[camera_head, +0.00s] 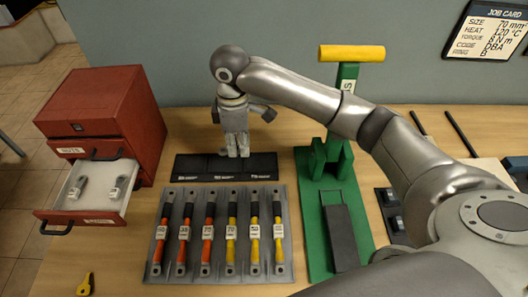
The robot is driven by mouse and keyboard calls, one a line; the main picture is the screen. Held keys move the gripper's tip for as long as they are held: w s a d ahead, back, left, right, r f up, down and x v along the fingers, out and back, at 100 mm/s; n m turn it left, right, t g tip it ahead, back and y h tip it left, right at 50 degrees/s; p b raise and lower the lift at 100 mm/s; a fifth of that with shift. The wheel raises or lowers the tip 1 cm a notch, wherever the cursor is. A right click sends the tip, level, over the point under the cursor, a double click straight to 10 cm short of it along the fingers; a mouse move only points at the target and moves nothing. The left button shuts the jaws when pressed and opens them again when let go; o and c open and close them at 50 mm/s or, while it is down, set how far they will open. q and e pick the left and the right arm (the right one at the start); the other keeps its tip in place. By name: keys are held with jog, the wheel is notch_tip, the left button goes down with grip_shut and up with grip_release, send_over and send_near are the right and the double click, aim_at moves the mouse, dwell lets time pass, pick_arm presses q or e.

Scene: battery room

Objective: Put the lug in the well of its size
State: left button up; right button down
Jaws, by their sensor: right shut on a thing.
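My right gripper (233,153) points straight down at the back edge of the black strip of wells (190,167), near its middle well. It is shut on a small lug, which the fingers almost wholly hide. I cannot tell whether the lug touches the strip. The strip has three labelled sections, too small to read surely. Two more grey lugs with white tags, a left one (77,187) and a right one (118,187), lie in the open drawer (65,215). The job card (488,30) on the wall reads size 70 mm². My left gripper is not in view.
A grey rack (168,273) of several red and yellow tagged cables lies in front of the strip. A green press (318,245) with a yellow handle stands right of it. The red cabinet (105,100) is at left. A yellow tool (85,285) lies at front left.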

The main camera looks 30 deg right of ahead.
aim_at(266, 163)
jog(key=d+f, duration=0.2)
jog(key=d+f+p, duration=0.1)
jog(key=d+f, duration=0.1)
jog(key=d, duration=0.1)
jog(key=w+d+f, duration=0.1)
jog(key=d+f, duration=0.1)
jog(key=shift+d+f, duration=0.25)
jog(key=shift+f, duration=0.05)
jog(key=shift+d+f+p, duration=0.25)
jog(key=shift+f+p, duration=0.05)
notch_tip(266, 163, down, 3)
jog(key=shift+d+f+p, duration=0.1)
jog(key=shift+d+p, duration=0.05)
jog(key=shift+p, duration=0.45)
jog(key=shift+f, duration=0.15)
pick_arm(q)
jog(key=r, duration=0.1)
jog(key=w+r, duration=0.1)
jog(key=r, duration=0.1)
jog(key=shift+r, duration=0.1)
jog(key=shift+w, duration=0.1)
pick_arm(e)
jog(key=c, duration=1.7)
grip_release()
jog(key=shift+f, duration=0.1)
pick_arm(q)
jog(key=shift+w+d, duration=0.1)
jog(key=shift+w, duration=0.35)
pick_arm(e)
jog(key=shift+o, duration=0.3)
